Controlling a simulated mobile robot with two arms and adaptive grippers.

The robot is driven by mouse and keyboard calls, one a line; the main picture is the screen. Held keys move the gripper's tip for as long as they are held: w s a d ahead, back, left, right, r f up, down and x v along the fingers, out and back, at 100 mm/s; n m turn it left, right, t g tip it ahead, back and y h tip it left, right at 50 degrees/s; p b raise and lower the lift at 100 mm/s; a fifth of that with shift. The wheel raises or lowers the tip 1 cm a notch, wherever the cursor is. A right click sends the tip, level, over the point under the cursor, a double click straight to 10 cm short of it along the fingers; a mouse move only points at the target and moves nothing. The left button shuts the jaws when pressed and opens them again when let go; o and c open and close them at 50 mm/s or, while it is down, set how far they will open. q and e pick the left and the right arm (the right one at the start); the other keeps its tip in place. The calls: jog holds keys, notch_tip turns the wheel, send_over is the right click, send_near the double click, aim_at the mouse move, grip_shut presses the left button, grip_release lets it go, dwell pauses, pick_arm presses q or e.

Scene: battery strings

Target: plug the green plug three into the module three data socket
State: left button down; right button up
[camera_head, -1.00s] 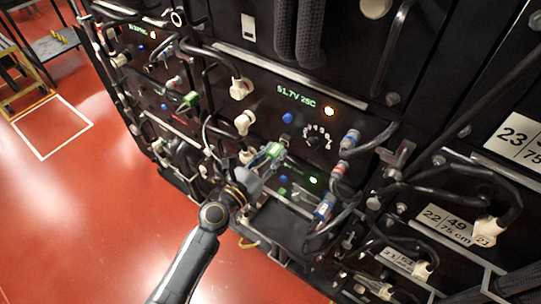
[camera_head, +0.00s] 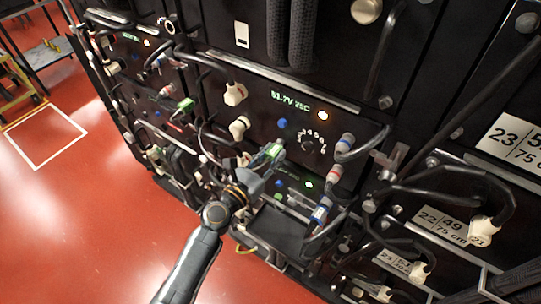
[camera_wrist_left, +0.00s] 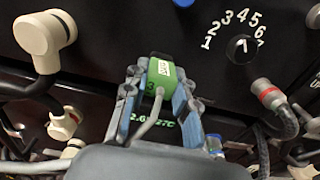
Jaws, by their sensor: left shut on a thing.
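The green plug (camera_wrist_left: 161,75), marked 3, is held between the fingers of my left gripper (camera_wrist_left: 160,90). Its grey cable hangs back toward the wrist. In the head view the plug (camera_head: 271,151) and my left gripper (camera_head: 258,172) are in front of the black module panel, below its 51.7V 25C display (camera_head: 290,102) and left of the numbered dial (camera_head: 308,145). The plug's front end is close to the panel; I cannot tell whether it touches. The data socket is hidden or too small to make out. My right gripper is not in view.
White elbow connectors (camera_head: 235,93) with black cables are left of the plug. A red-banded connector (camera_wrist_left: 268,93) and a blue-banded connector (camera_head: 321,211) are on the right. A lower module display (camera_wrist_left: 153,122) is partly behind my gripper. Open red floor (camera_head: 90,220) lies left.

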pick_arm(q)
jog(key=c, duration=1.3)
grip_release()
jog(key=shift+r, duration=0.1)
jog(key=o, duration=0.3)
jog(key=shift+w+d, duration=0.15)
jog(key=v, duration=1.2)
